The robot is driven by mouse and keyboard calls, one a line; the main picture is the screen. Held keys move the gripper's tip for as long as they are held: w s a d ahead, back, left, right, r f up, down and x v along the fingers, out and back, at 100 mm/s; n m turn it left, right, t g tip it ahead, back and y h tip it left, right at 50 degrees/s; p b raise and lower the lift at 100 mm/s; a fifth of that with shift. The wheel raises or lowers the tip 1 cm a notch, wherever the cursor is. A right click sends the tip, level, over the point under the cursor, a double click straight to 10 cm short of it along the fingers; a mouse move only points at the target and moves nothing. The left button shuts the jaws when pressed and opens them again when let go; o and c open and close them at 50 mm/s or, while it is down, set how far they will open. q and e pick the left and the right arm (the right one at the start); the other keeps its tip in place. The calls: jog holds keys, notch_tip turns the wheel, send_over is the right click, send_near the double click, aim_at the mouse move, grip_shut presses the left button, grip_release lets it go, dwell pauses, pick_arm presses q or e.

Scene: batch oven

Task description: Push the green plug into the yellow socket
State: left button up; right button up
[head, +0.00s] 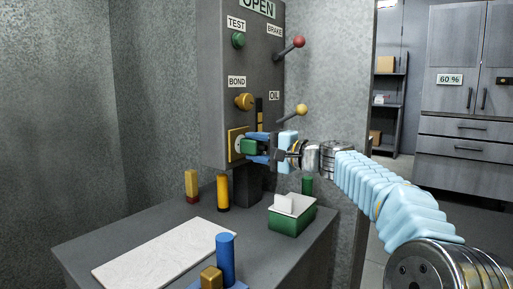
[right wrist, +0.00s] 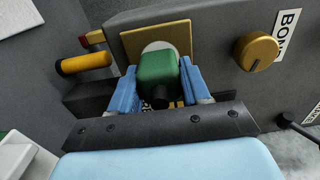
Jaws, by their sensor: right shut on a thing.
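The yellow socket (head: 232,155) is a square yellow plate with a round white face, low on the grey panel. The green plug (head: 248,146) is right in front of that face, held level. My right gripper (head: 257,146) is shut on the plug from the panel's right side. In the right wrist view the blue fingers (right wrist: 159,88) hold both sides of the plug (right wrist: 160,68), which covers much of the white face; the yellow plate (right wrist: 135,42) shows behind. I cannot tell how far the plug is in. My left gripper is not in view.
Above the socket are the yellow BOND knob (head: 243,102), a yellow-balled lever (head: 301,110) and a red-balled lever (head: 298,42). On the grey table below stand a yellow cylinder (head: 223,192), a green box (head: 292,219) and a blue cylinder (head: 225,258). A white board (head: 160,255) lies flat.

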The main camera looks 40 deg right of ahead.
jog(key=shift+b, duration=0.45)
dwell(1.3)
jog(key=shift+w+a, duration=0.1)
jog(key=shift+w, duration=0.4)
dwell(0.4)
jog(key=o, duration=1.1)
jog(key=shift+c, duration=0.2)
jog(key=b+v, duration=0.2)
jog(key=v, duration=1.1)
jog(key=shift+s, duration=0.4)
